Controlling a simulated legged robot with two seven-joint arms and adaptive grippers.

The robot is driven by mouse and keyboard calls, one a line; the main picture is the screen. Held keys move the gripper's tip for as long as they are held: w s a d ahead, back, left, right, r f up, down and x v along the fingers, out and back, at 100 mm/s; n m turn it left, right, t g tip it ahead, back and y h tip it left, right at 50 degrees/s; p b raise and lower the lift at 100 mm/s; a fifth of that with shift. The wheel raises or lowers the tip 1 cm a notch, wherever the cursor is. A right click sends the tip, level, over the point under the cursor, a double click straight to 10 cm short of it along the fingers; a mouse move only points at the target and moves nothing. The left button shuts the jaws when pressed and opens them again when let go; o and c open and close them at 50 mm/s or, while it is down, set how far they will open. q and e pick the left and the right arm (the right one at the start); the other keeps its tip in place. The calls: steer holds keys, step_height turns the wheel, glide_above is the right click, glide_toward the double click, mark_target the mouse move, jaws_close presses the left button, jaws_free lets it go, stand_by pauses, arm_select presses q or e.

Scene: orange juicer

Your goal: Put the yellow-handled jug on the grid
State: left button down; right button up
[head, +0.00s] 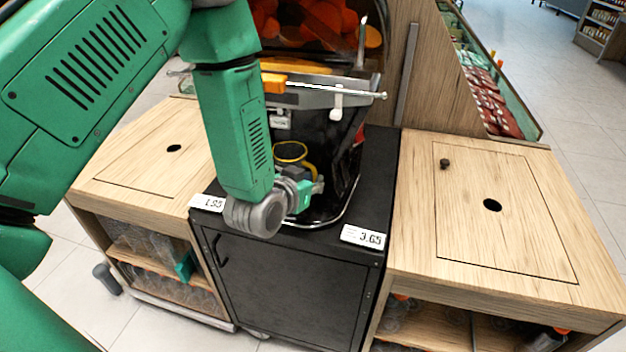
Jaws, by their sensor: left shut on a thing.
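The juicer (335,120) is a black machine with a metal front, standing on a black cabinet. The jug (291,152) shows as a yellow-edged round shape inside the juicer's lower bay, with a yellow strip running down its right side. The grid at the juicer's base is mostly hidden; its metal rim (345,208) shows at the front. My left gripper (308,190) is at the front of the bay, shut on the jug just below the yellow part. My wrist and forearm hide the jug's lower part, so I cannot tell whether it touches the grid. My right gripper is out of view.
Wooden counters flank the cabinet; the right counter (520,225) has a hole and a small dark knob, and its top is otherwise clear. Price tags (363,237) sit along the cabinet's front edge. Oranges (310,25) fill the juicer's top. Bottles stand on shelves below.

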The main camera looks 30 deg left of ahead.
arm_select(q)
steer(key=c, duration=1.8)
jaws_free()
steer(key=shift+a+f, duration=0.15)
steer(key=shift+o, duration=0.9)
steer(key=shift+a, duration=0.15)
steer(key=shift+s+d, duration=0.1)
steer(key=shift+d, duration=0.1)
steer(key=p+v, duration=0.4)
steer(key=v, duration=0.8)
